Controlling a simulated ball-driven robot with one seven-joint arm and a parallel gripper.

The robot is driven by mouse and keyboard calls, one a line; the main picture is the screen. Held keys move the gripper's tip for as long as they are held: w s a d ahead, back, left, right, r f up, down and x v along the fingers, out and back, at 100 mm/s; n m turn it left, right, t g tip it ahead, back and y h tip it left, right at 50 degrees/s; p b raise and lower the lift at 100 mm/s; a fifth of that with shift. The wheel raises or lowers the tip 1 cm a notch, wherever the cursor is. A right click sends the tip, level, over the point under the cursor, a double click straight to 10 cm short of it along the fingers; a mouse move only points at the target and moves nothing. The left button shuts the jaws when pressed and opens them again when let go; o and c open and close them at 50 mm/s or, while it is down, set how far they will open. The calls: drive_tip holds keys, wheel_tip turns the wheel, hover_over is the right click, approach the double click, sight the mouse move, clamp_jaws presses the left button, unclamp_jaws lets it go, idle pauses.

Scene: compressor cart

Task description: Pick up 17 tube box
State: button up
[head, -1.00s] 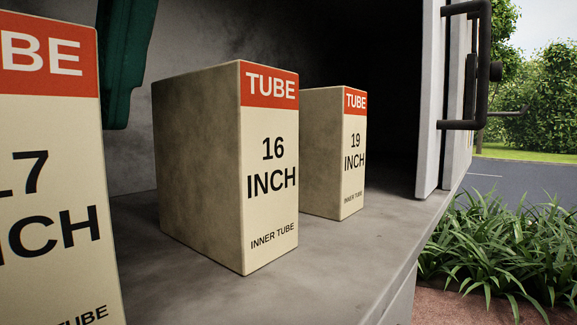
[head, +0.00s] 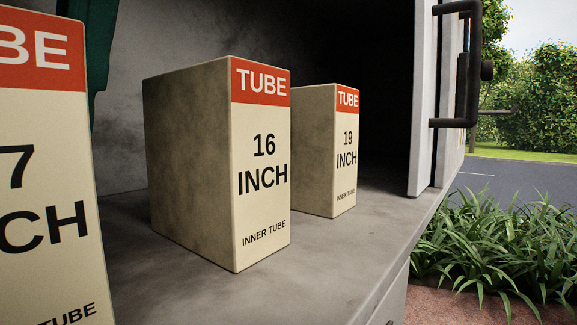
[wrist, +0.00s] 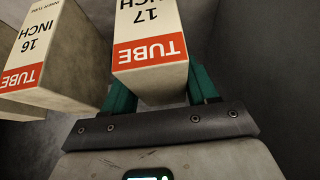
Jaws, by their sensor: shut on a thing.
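The 17 inch tube box (head: 42,190) is cream with a red TUBE band and is cut off by the left edge of the head view. In the wrist view the same 17 inch box (wrist: 150,52) shows upside down between the green fingers of my gripper (wrist: 162,88). The gripper is shut on this box, one finger on each side. In the head view only a green part of the gripper shows behind the box. Whether the box is clear of the shelf is hidden.
The 16 inch box (head: 262,165) stands on the grey shelf (head: 190,285) right of the 17 inch box. The 19 inch box (head: 346,150) stands farther right. An open door (head: 424,100) with a dark handle is at the right. Bare shelf lies in front of the boxes.

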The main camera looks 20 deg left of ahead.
clamp_jaws()
drive_tip(key=shift+r, duration=0.25)
idle(0.5)
drive_tip(key=shift+w+r, duration=0.1)
